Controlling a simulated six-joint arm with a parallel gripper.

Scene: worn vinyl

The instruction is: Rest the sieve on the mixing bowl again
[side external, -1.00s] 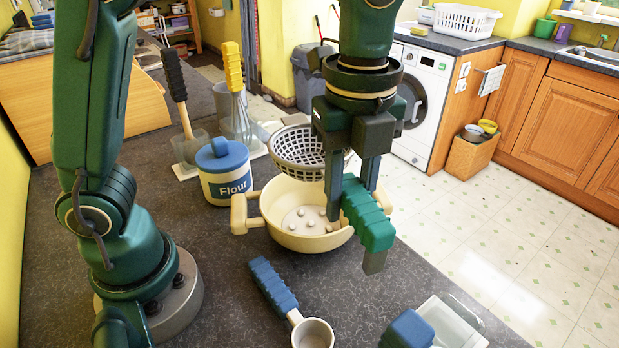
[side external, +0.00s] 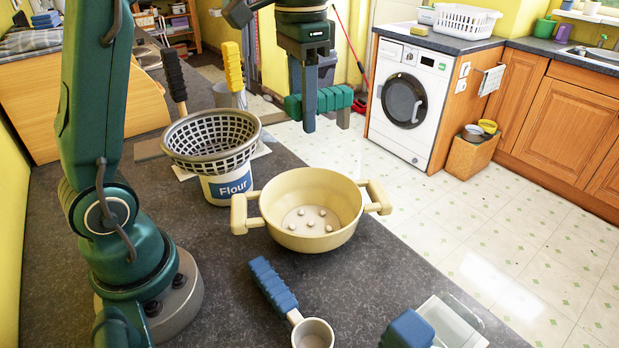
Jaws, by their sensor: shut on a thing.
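The sieve (side external: 210,140) is a dark grey mesh basket with a ribbed green handle (side external: 342,97). My gripper (side external: 309,112) is shut on that handle, up behind the mixing bowl. The basket is left of my gripper, mouth up and slightly tilted, and overlaps the flour canister in the picture. It looks held in the air; I cannot tell its height over the canister. The cream mixing bowl (side external: 353,222) stands upright on the counter, with two side handles and several small pale balls on its floor. Its mouth is uncovered.
The flour canister (side external: 228,186) stands behind the bowl to the left, its lid hidden. Tall handled utensils (side external: 173,78) stand behind it. A blue-handled scoop (side external: 275,287) and a clear container (side external: 452,325) lie in front. The counter's right edge drops to the floor.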

